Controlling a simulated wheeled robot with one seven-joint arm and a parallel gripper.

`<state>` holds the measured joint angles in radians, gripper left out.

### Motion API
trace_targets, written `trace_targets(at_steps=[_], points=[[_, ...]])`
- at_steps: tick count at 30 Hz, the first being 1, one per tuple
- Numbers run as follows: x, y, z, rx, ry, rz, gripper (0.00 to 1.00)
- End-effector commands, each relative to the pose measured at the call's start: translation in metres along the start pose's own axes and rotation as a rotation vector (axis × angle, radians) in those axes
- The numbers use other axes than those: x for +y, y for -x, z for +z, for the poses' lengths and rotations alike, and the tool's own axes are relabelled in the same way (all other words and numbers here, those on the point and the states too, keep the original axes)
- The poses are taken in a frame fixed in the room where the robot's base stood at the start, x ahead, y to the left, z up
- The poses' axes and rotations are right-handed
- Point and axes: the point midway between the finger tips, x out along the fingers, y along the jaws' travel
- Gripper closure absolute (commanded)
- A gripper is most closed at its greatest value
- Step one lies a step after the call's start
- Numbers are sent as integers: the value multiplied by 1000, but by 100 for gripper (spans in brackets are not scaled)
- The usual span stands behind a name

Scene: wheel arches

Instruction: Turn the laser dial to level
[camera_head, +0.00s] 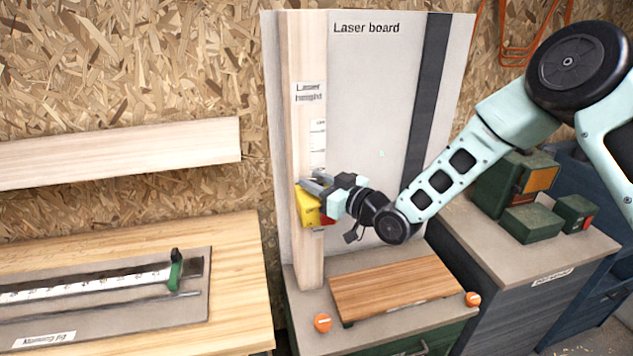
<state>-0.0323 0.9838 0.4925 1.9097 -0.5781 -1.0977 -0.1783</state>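A yellow laser unit (307,209) sits on the upright wooden post at the left of the laser board, below the "Laser height" label (309,92) and its scale strip (318,145). A small red part shows at its lower right. My gripper (312,186) is at the top of the yellow unit, reaching in from the right. Its fingers overlap the unit, and I cannot tell whether they touch or grip it. The dial itself cannot be made out; my gripper may cover it. Markings on the unit are too small to read.
The laser board (375,100) stands on a cabinet with a wooden plank (400,280) and two orange knobs (323,322) in front. Green boxes (530,222) stand on the right cabinet. A workbench (235,300) with a ruler jig (110,290) is at left, below a wooden shelf (120,150).

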Motion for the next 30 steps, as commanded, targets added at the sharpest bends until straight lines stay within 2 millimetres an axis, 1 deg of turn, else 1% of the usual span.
trace_targets(at_steps=[8, 14, 30], points=[[-1, 0, 2, 1, 2, 34, 93], [-3, 0, 5, 2, 1, 136, 93], [-4, -1, 4, 4, 1, 622, 93]])
